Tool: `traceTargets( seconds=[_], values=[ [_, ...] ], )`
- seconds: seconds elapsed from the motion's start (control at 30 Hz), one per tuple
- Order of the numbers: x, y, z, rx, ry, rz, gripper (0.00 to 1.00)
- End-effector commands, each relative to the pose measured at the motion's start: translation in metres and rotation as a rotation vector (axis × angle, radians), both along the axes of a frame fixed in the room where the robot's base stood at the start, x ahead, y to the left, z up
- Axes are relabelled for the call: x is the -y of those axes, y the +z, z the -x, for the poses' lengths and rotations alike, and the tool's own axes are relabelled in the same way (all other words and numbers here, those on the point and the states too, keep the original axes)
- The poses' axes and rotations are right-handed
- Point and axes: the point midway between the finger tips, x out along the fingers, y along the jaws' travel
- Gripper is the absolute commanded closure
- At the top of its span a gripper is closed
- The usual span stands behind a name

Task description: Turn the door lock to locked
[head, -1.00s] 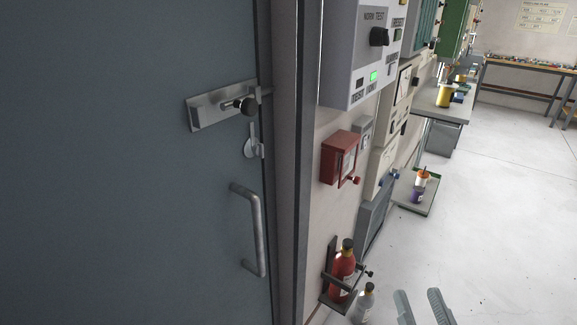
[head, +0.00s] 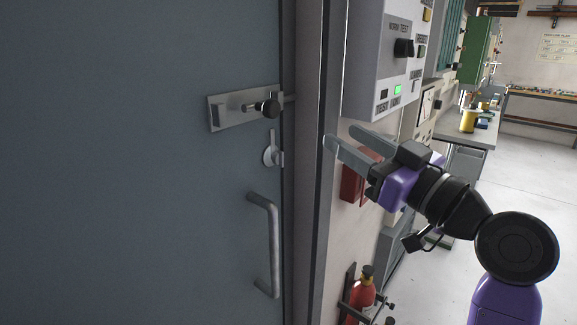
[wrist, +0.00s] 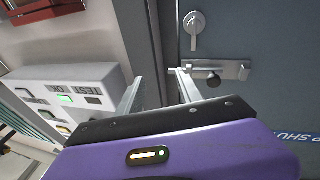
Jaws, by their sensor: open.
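The dark grey-blue door (head: 110,200) fills the left of the head view. A metal bolt plate with a dark round knob (head: 268,109) is mounted near its right edge. Below it is the door lock (head: 271,152), a round metal disc with an upright turn lever. Below that is a vertical pull handle (head: 270,245). My gripper (head: 338,141) is open and empty, to the right of the lock and apart from it, in front of the wall. In the wrist view the lock (wrist: 194,24) and the bolt knob (wrist: 213,79) show beyond the fingers (wrist: 158,84).
A grey control box (head: 390,65) with a switch and green light hangs right of the door frame. A red wall box (head: 354,182) is partly behind my gripper. A red bottle (head: 362,290) sits in a wall bracket below. Open floor (head: 545,175) lies to the right.

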Motion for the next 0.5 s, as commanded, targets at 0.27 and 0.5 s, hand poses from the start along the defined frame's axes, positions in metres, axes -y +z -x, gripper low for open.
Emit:
traceTargets(
  seconds=[0.27, 0.5],
  values=[
    [-0.036, -0.037, 0.022, -0.038, 0.202, 0.194, 0.57],
    [-0.05, -0.043, 0.019, -0.026, 0.222, 0.248, 0.57]
  ],
)
